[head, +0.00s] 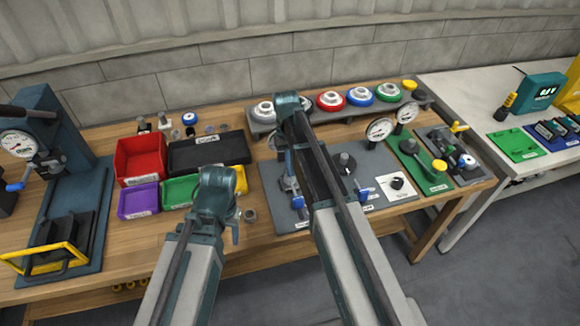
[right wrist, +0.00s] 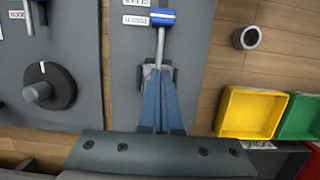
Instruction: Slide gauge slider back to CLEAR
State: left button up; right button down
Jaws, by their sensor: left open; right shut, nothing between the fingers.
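The gauge slider has a blue handle (right wrist: 162,17) on a thin metal stem, seen in the right wrist view. The handle is beside the TOUCH label (right wrist: 136,20); the CLEAR label (right wrist: 134,3) is further up at the picture's edge. My right gripper (right wrist: 158,72) is shut and empty, its blue fingers pointing along the stem, with the tips near a dark block at its base. I cannot tell whether they touch it. In the head view my right gripper (head: 290,184) is over the grey plate, partly hidden by my arm. My left gripper (head: 235,232) is open, mostly hidden by its wrist.
A red bin (head: 140,158) and a purple bin (head: 138,200) are left. Dial gauges (head: 379,129) stand behind right.

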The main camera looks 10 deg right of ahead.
aim_at(299, 200)
jog(key=b+x, duration=0.3)
jog(key=x, duration=0.1)
jog(key=shift+f, duration=0.3)
jog(key=s, duration=0.3)
jog(key=shift+r, duration=0.3)
pick_arm(q)
jog(key=shift+f, duration=1.95)
pick_arm(e)
jog(key=shift+s, duration=0.5)
jog(key=s, duration=0.4)
jog(key=shift+d, duration=0.15)
jog(key=shift+w, duration=0.1)
pick_arm(q)
jog(key=shift+r, duration=0.1)
pick_arm(e)
jog(key=shift+r, duration=0.1)
